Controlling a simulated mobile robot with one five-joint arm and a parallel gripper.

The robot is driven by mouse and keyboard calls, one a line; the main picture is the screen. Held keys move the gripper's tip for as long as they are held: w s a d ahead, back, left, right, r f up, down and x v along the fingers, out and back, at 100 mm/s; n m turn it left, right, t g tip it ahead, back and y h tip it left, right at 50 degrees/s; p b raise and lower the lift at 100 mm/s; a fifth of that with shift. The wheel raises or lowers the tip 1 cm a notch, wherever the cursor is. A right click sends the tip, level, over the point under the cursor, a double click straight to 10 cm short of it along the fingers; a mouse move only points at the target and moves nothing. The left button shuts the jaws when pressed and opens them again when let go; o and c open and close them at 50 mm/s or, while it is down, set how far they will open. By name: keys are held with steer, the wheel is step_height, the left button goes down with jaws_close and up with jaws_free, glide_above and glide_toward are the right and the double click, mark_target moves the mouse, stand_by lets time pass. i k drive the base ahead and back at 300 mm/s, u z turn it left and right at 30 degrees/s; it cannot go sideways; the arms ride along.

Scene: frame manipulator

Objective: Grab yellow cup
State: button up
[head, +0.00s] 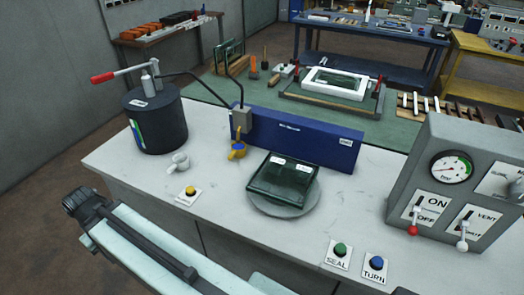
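A pale beam with dark parts, which may be mine, runs across the lower left, apart from the yellow cup.
The worktop (225,205) holds a black lever-topped cylinder (158,118), a yellow button (190,191), a dark glassy block (283,178) on a round plate, and green (340,248) and blue (376,264) buttons. A blue panel (300,138) stands behind. A grey gauge box (455,185) is at right.

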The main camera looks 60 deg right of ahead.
mark_target(236, 153)
steer(key=z, duration=5.65)
steer(key=k, duration=0.9)
steer(key=u, duration=5.75)
